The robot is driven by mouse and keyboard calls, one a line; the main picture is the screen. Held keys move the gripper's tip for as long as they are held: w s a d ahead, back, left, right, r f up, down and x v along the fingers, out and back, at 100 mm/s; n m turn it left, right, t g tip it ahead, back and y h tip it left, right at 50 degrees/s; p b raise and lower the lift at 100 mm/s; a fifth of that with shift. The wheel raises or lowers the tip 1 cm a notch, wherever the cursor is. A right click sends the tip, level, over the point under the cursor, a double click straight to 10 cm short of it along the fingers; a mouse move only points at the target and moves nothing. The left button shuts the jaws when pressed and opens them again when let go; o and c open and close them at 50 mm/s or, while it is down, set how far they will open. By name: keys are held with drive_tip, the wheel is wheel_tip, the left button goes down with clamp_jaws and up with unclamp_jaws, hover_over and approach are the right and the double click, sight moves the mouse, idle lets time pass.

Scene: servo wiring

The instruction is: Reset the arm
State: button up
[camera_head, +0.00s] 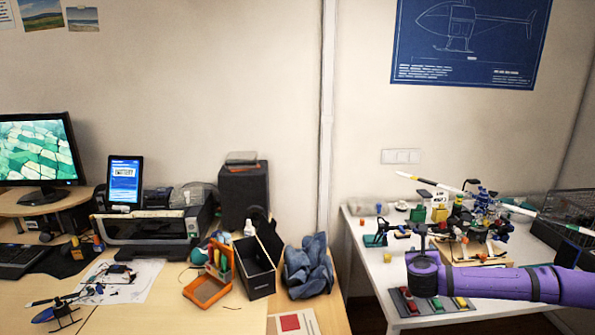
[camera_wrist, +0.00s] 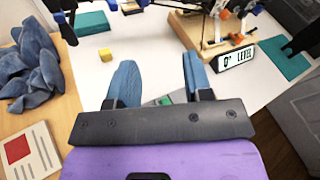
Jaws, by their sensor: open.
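My gripper (camera_wrist: 158,82) is open, its two blue fingers apart with nothing between them in the wrist view. It hangs over the white table, near its front edge. In the head view my purple arm reaches in from the right, over the white table (camera_head: 357,262). Parts of the tray with coloured items are hidden behind the gripper in the wrist view.
On the white table stand a helicopter model (camera_head: 482,208), a grey tray (camera_head: 401,304) with coloured pieces and a yellow block (camera_wrist: 105,55). A blue cloth (camera_head: 308,266) lies on the wooden desk.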

drive_tip(key=a+r+n+y, duration=0.5)
drive_tip(key=a+n+y, duration=0.3)
drive_tip(key=a+n, duration=0.5)
drive_tip(key=s+a+r+n+g+y, duration=0.35)
drive_tip(key=s+r+n, duration=0.2)
drive_tip(key=n, duration=0.65)
drive_tip(key=s+d+r+n+g+h, duration=0.25)
drive_tip(key=s+r+n, duration=0.25)
drive_tip(key=s+r, duration=0.45)
drive_tip(key=s+d+r+n+g+h, duration=0.2)
drive_tip(key=s+r+n+h, duration=0.15)
drive_tip(key=s+r, duration=0.55)
drive_tip(key=s+d+r+n, duration=0.1)
drive_tip(key=s+r, duration=0.2)
drive_tip(key=s, duration=0.7)
drive_tip(key=s+d+r+n+g+y, duration=0.1)
drive_tip(key=s+d+r+n, duration=0.1)
drive_tip(key=s, duration=0.9)
drive_tip(key=shift+r, duration=0.8)
drive_tip(key=shift+w+n, duration=0.1)
drive_tip(key=shift+n, duration=0.15)
